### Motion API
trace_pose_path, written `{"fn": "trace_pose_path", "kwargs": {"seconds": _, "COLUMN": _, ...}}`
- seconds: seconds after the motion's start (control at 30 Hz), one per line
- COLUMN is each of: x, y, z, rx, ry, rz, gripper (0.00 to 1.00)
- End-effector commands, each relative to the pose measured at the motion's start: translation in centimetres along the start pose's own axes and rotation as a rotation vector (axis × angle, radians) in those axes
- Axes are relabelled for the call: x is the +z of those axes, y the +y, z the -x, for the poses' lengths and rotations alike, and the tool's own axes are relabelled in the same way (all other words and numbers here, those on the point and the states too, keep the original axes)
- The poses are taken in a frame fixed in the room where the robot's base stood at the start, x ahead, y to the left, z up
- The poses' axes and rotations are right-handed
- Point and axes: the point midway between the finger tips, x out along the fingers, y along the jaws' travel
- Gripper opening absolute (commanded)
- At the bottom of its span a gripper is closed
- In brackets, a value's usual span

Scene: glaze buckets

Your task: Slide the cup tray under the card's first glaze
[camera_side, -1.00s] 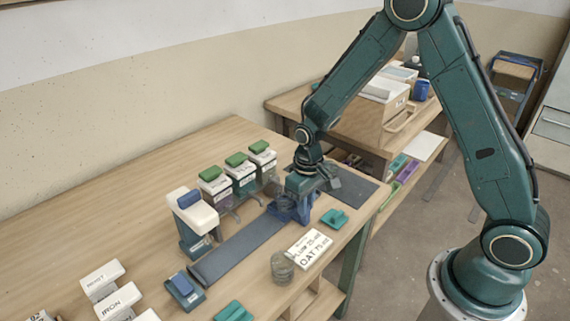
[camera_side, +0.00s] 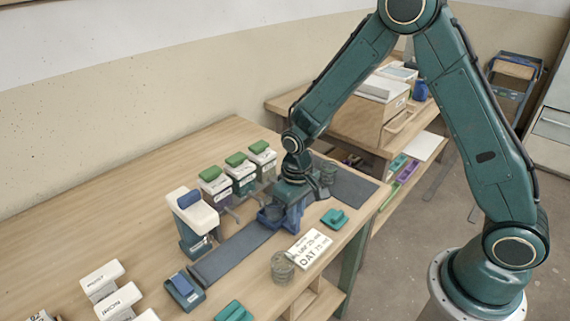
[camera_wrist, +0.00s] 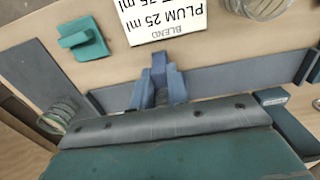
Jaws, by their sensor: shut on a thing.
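The card (camera_side: 309,247) lies on the bench and also shows upside down in the wrist view (camera_wrist: 160,17); it reads PLUM 25 ml, then OAT 75 ml. The blue cup tray (camera_side: 271,216) sits on the dark track (camera_side: 232,251). My gripper (camera_side: 289,202) is low over the track, shut on the tray; its jaws show in the wrist view (camera_wrist: 157,88), but the hold is partly hidden. Three green-lidded glaze buckets, left (camera_side: 212,186), middle (camera_side: 240,175) and right (camera_side: 263,160), stand behind the track. Their labels are too small to read.
A white-topped stand (camera_side: 192,215) is beside the track's left part. White labelled blocks (camera_side: 102,281) are front left.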

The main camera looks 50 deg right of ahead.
Motion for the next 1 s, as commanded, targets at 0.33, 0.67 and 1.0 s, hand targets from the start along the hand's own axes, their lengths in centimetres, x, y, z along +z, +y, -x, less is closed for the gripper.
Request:
{"fn": "trace_pose_path", "kwargs": {"seconds": 0.33, "x": -0.2, "y": -0.1, "z": 0.2, "rx": -0.001, "ry": 0.007, "rz": 0.001, "gripper": 0.00}}
{"fn": "trace_pose_path", "kwargs": {"seconds": 0.67, "x": -0.2, "y": -1.4, "z": 0.2, "rx": -0.001, "ry": 0.007, "rz": 0.002, "gripper": 0.00}}
{"fn": "trace_pose_path", "kwargs": {"seconds": 1.0, "x": -0.3, "y": -3.1, "z": 0.2, "rx": -0.002, "ry": 0.008, "rz": 0.002, "gripper": 0.00}}
